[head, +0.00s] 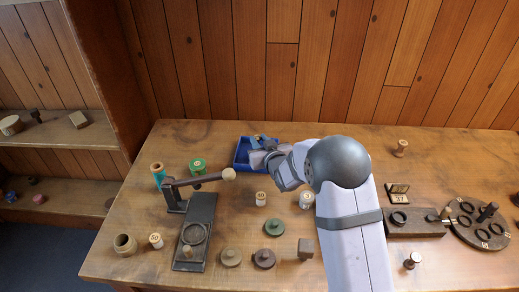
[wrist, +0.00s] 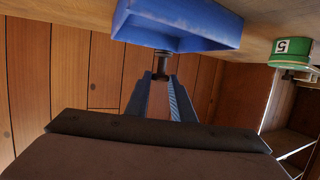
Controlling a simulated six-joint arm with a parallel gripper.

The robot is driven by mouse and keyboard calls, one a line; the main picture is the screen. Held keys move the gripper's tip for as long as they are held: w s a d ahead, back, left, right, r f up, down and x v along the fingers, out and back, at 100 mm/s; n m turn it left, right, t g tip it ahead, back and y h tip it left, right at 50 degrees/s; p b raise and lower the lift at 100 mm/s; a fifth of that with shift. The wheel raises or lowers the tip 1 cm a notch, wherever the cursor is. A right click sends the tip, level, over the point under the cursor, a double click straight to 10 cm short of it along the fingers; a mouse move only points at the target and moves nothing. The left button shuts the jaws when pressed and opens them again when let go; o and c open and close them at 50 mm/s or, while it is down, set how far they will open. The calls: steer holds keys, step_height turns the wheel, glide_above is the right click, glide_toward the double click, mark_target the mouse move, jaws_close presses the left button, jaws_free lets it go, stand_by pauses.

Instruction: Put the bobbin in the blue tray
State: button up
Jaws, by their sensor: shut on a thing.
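The blue tray (head: 240,154) stands at the back of the table, left of my arm, and it also shows at the top of the wrist view (wrist: 180,25). My gripper (wrist: 160,82) is shut on a small dark bobbin (wrist: 162,65) with a wider rim, held at the fingertips. In the wrist view the bobbin's end meets the tray's edge in the picture; I cannot tell whether they touch. In the head view my gripper (head: 262,146) is over the tray, and the hand hides much of the tray's right side and the bobbin.
A green spool (head: 197,166) and a teal tube (head: 158,174) stand left of the tray. A dark stand with a wooden-knobbed lever (head: 200,181) is in front of it. Several spools and discs lie nearer. A round board (head: 480,228) is at the right. The back right is mostly clear.

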steer(key=shift+f+p, duration=0.45)
steer(key=shift+f, duration=1.8)
steer(key=shift+f, duration=0.2)
steer(key=o, duration=1)
steer(key=shift+r, duration=0.15)
steer(key=shift+r, duration=0.2)
steer(key=shift+s+d+b, duration=0.25)
steer(key=shift+s+b, duration=0.05)
steer(key=shift+s, duration=0.35)
steer(key=b+v, duration=0.2)
steer(key=v, duration=0.8)
steer(key=shift+s+r+b, duration=0.2)
steer(key=shift+s+b, duration=0.05)
steer(key=shift+b, duration=0.15)
steer(key=shift+d, duration=0.1)
